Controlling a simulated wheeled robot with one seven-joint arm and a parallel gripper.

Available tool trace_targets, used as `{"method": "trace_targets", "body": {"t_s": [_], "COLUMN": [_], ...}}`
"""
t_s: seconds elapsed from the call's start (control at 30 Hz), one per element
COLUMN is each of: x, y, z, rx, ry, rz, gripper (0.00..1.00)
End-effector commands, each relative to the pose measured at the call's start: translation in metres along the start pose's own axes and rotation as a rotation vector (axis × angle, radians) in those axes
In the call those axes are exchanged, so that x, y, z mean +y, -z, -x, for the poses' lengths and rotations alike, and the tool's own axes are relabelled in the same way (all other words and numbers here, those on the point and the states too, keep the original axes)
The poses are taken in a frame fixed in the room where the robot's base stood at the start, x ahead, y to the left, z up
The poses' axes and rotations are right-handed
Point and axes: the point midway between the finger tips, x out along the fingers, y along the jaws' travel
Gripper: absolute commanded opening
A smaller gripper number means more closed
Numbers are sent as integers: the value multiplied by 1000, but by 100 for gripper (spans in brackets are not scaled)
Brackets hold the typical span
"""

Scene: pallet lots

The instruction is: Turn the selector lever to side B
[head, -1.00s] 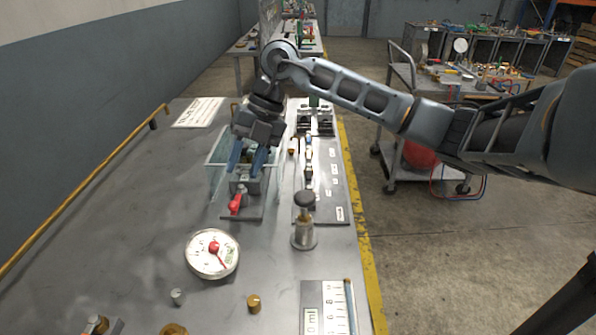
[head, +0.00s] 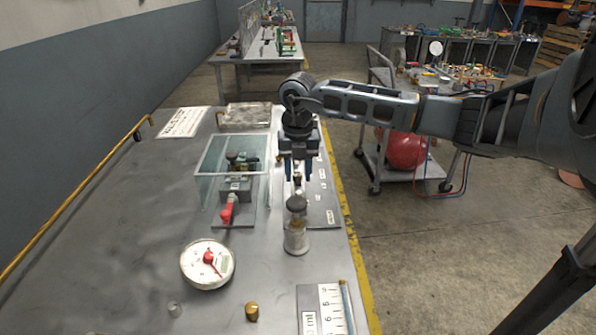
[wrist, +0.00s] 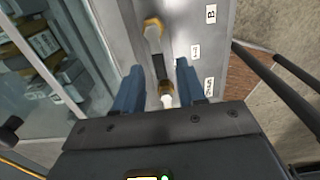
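My gripper (head: 301,180) hangs over the labelled strip panel (head: 325,208) on the right of the bench, its fingers pointing down. In the wrist view, the gripper (wrist: 157,88) is open, its two blue fingers apart. A pale, brass-collared lever-like part (wrist: 166,96) shows between them; I cannot tell whether they touch it. A dark bar or slot runs from it toward a brass knob (wrist: 152,30) farther up the panel. A label "B" (wrist: 210,14) is on the panel's right side, near the knob. In the head view the gripper hides this part of the panel.
A clear-walled box (head: 232,146) with a red-handled valve (head: 228,206) in front stands left of the panel. A round gauge (head: 207,264) lies nearer. The bench's left side is mostly clear.

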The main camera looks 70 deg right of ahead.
Motion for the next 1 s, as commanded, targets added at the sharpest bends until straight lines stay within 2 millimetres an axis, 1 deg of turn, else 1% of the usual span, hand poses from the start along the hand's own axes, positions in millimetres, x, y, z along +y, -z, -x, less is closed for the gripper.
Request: {"method": "trace_targets", "body": {"t_s": [0.13, 0.37, 0.77, 1.0], "x": [0, 0, 0, 0], "y": [0, 0, 0, 0], "z": [-6, -6, -6, -6], "rx": [-1, -1, -1, -1], "ry": [1, 0, 0, 0], "rz": [0, 0, 0, 0], "gripper": [40, 39, 1, 0]}}
